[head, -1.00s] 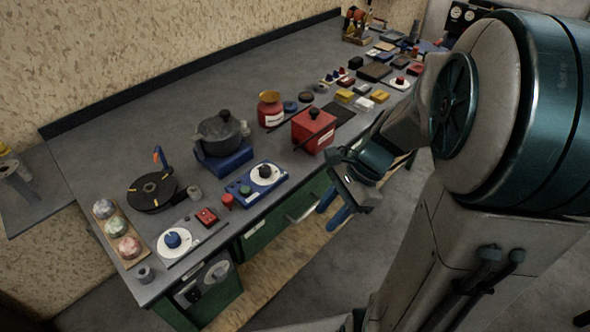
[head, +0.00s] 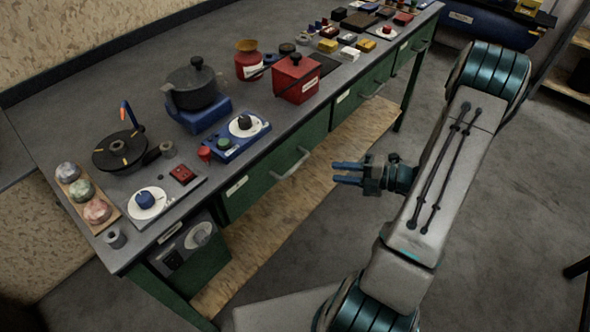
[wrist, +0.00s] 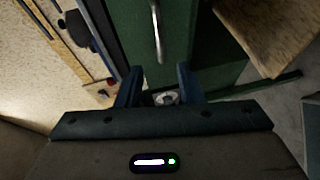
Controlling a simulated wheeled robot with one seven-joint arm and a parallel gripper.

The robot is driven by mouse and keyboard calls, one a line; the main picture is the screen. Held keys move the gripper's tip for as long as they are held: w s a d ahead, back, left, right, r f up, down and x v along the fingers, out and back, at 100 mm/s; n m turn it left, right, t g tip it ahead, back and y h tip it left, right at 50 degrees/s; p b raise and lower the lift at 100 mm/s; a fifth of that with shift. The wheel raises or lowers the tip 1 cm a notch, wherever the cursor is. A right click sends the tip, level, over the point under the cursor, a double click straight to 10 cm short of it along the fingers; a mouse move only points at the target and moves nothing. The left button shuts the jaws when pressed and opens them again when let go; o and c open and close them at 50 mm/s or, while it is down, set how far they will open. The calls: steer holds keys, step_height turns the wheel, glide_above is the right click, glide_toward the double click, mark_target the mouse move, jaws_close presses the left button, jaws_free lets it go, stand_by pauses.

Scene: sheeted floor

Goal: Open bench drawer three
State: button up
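The workbench (head: 300,113) has several green drawers along its front. The nearest drawer (head: 262,186) has a pale bar handle (head: 292,165) and a small white label. The labels are too small to read, so I cannot tell which is three. All look shut. My gripper (head: 347,172) is open and empty, right of the nearest handle. In the wrist view a handle (wrist: 157,30) lies ahead of my open fingers (wrist: 158,84), apart from them.
A wooden lower shelf (head: 262,230) runs under the drawers. The grey floor on the right is open.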

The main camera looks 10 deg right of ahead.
mark_target(295, 166)
steer(key=x, duration=1.3)
steer(key=shift+w+a+f, duration=0.1)
steer(key=shift+w+a, duration=0.05)
steer(key=shift+a, duration=0.05)
jaws_close()
